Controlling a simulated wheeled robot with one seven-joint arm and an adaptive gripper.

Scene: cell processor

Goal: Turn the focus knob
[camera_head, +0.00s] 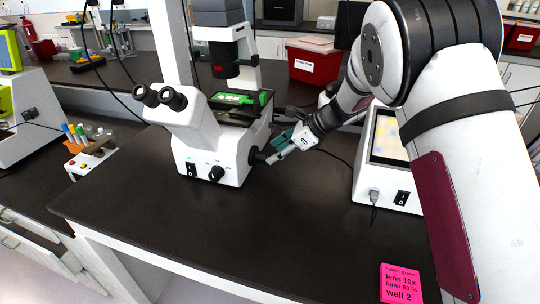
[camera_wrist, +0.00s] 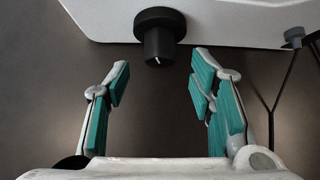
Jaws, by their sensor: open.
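The white microscope (camera_head: 207,135) stands on the dark bench. A black focus knob (camera_head: 257,157) sticks out of its right side. In the wrist view the focus knob (camera_wrist: 160,36) is a round black knob with a short white mark, on the white microscope body (camera_wrist: 240,22). My gripper (camera_head: 274,149) is at the right side of the microscope, close to this knob. Its teal-padded fingers (camera_wrist: 159,75) are open and empty. In the wrist view the knob lies ahead, roughly centred between the fingertips, with a gap on both sides.
Another black knob (camera_head: 216,173) is on the microscope's front. A white device with a screen (camera_head: 388,150) stands right of my gripper. A cable (camera_wrist: 272,108) runs at the right in the wrist view. A pink note (camera_head: 401,284) lies at the front; the bench between is clear.

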